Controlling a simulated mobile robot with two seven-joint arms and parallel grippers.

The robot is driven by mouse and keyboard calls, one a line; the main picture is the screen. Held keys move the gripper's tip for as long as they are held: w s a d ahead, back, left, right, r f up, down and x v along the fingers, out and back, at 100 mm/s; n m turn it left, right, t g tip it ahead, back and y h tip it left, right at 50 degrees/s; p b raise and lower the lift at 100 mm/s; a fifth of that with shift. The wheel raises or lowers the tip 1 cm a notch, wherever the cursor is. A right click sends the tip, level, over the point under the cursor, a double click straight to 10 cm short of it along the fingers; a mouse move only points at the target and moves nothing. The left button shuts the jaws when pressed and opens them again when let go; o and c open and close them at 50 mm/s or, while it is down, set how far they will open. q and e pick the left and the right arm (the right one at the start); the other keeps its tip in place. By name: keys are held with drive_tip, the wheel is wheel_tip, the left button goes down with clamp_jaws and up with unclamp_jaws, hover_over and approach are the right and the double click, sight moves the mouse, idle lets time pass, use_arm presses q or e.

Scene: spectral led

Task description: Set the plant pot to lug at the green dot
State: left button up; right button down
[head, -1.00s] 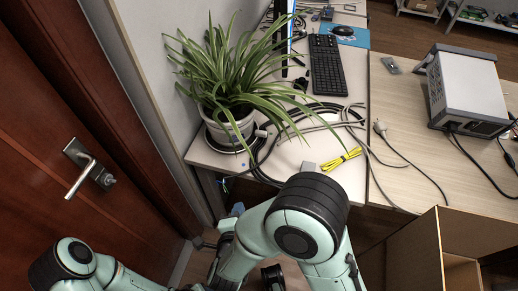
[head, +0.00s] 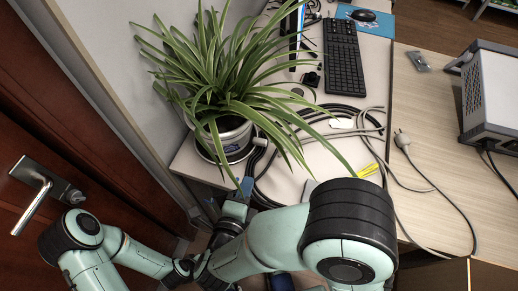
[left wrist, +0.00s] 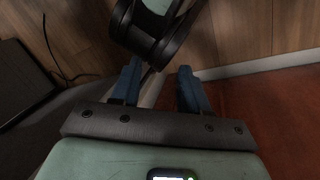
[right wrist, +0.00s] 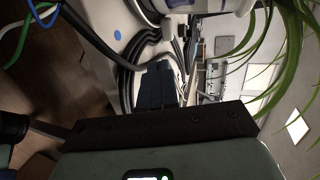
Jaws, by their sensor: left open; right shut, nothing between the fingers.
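The plant pot (head: 228,138) is whitish-grey with a long-leaved green plant and stands at the left corner of the pale desk. It also shows at the top of the right wrist view (right wrist: 200,5). My right gripper (head: 243,187) is shut and empty, just in front of the pot at the desk's front edge. Its blue fingers (right wrist: 157,85) are together in the right wrist view, apart from the pot. My left gripper (left wrist: 159,85) is open and empty, low over the floor. I see no green dot; a blue dot (right wrist: 117,35) is on the desk.
Dark and grey cables (head: 270,180) loop right of the pot. A keyboard (head: 343,55) and a mouse on a blue pad (head: 365,16) lie farther back. A grey instrument (head: 490,90) and a plug (head: 402,138) are at right. The wall and a door (head: 60,120) bound the left.

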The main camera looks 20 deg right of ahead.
drive_tip(key=b, duration=0.2)
approach(264, 145)
drive_tip(key=w+f, duration=0.1)
drive_tip(key=w+d, duration=0.1)
drive_tip(key=w, duration=0.1)
drive_tip(key=w+f, duration=0.1)
drive_tip(key=shift+w+d+f, duration=0.2)
drive_tip(key=shift+d+f, duration=0.1)
drive_tip(key=shift+w+d, duration=0.4)
drive_tip(key=shift+w, duration=0.25)
use_arm(q)
drive_tip(key=shift+t+y, duration=0.3)
drive_tip(key=shift+t, duration=0.3)
drive_tip(key=w, duration=0.1)
drive_tip(key=w+a+f, duration=0.1)
drive_tip(key=w+f, duration=0.1)
drive_tip(key=shift+w+a+f, duration=0.25)
drive_tip(key=shift+a, duration=0.1)
use_arm(e)
drive_tip(key=shift+w+d+r, duration=0.1)
drive_tip(key=shift+w+d, duration=0.45)
drive_tip(key=shift+d, duration=0.05)
use_arm(q)
drive_tip(key=shift+s+d+r, duration=0.2)
drive_tip(key=shift+s+r, duration=0.1)
drive_tip(key=shift+s, duration=0.25)
use_arm(e)
drive_tip(key=shift+w+d, duration=0.35)
